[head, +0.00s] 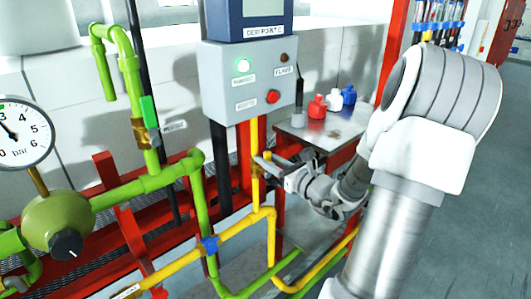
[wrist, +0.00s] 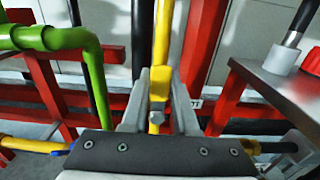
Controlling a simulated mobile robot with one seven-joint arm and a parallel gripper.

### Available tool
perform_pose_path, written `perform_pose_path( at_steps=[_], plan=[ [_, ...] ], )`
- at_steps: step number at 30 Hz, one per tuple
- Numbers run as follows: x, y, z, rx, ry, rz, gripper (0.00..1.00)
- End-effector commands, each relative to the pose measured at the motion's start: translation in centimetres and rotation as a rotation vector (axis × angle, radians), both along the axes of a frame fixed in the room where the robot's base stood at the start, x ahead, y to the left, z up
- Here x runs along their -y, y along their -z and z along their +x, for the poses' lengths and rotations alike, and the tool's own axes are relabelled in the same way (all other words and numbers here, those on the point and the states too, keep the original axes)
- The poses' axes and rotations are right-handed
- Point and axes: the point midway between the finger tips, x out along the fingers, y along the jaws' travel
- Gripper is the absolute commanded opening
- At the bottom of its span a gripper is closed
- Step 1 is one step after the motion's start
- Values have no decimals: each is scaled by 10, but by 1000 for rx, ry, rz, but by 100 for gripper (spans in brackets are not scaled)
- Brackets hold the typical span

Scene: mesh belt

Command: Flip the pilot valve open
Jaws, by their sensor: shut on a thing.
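The pilot valve appears to be the yellow valve part (wrist: 159,84) on the vertical yellow pipe (wrist: 162,40) in the wrist view. A small grey nut or stem end shows below it. My gripper (wrist: 157,90) has a finger on each side of this yellow part and is shut on it. In the head view my gripper (head: 264,168) reaches from the right to the vertical yellow pipe (head: 255,140) below the control box. There the fingers hide most of the valve. A white label behind the right finger is mostly hidden.
The control box (head: 222,84) hangs just above my gripper, with a lit green lamp and red button. A metal table (head: 318,130) with red, white and blue bottles stands right. Green pipes (head: 150,184), a pressure gauge (head: 18,132) and a blue-handled valve (head: 209,245) lie left.

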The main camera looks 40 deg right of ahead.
Motion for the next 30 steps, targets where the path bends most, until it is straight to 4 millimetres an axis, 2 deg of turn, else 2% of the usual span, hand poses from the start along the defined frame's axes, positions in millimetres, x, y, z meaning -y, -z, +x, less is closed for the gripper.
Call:
perform_pose_path(
  at_steps=[11,12,16,26,30],
  plan=[
    [2,0,0,0,2,16,0],
    [2,0,0,0,2,16,35],
    [1,0,0,0,2,15,57],
    [1,0,-2,-1,1,14,57],
    [3,-1,-17,-2,3,14,57]
  ],
)
